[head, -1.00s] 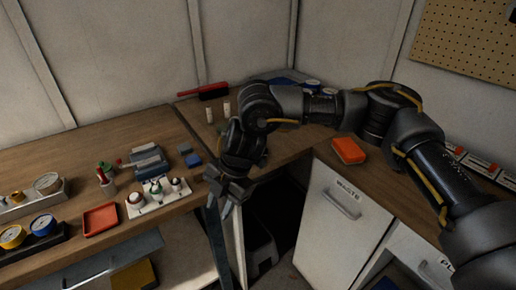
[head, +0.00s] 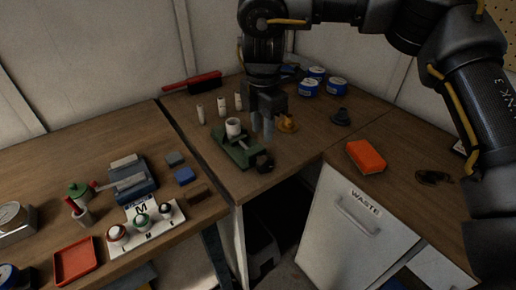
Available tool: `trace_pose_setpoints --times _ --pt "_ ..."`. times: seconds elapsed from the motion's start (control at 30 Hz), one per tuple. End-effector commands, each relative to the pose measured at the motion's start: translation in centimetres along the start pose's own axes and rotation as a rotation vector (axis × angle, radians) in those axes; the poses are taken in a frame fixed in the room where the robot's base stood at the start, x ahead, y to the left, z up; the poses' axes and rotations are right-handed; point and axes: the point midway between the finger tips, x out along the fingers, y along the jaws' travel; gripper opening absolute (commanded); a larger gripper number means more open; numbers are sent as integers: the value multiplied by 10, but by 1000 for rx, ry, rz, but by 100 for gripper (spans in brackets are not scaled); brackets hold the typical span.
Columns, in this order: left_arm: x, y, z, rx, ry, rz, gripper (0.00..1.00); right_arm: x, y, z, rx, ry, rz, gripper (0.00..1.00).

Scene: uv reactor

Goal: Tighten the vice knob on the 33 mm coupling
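A green vice (head: 232,151) sits near the front edge of the corner bench, in the middle of the head view. A white coupling (head: 233,127) stands upright in it. The vice's black knob (head: 264,161) is at its right front end. My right gripper (head: 263,130) points down just behind and above the knob, to the right of the coupling. Its two fingers look apart with nothing between them, and it does not appear to touch the knob. My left gripper is not in view.
Several white cylinders (head: 222,107) stand behind the vice. A yellow-brown part (head: 287,124) and a dark part (head: 340,117) lie to its right. An orange block (head: 366,157) lies further right. The left bench holds a red tray (head: 75,261) and a white marked board (head: 146,231).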

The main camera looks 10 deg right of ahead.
Motion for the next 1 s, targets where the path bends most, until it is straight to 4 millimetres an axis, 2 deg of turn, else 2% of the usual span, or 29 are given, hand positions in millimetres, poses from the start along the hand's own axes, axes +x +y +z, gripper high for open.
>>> trace_pose_setpoints --times 0.17,0.37,0.53,0.7,0.83,1.0 --pt "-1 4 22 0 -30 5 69 5 0 0 0 0 -1 32" --pt "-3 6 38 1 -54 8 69 34 -1 0 0 2 -4 32" --pt "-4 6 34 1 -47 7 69 67 -1 0 -1 2 -5 32" --pt "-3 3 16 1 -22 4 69 92 -1 0 -1 1 -3 32" --pt "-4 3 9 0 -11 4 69 104 0 0 -1 0 -1 32" --pt "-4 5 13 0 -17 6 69 108 0 0 0 0 0 32"
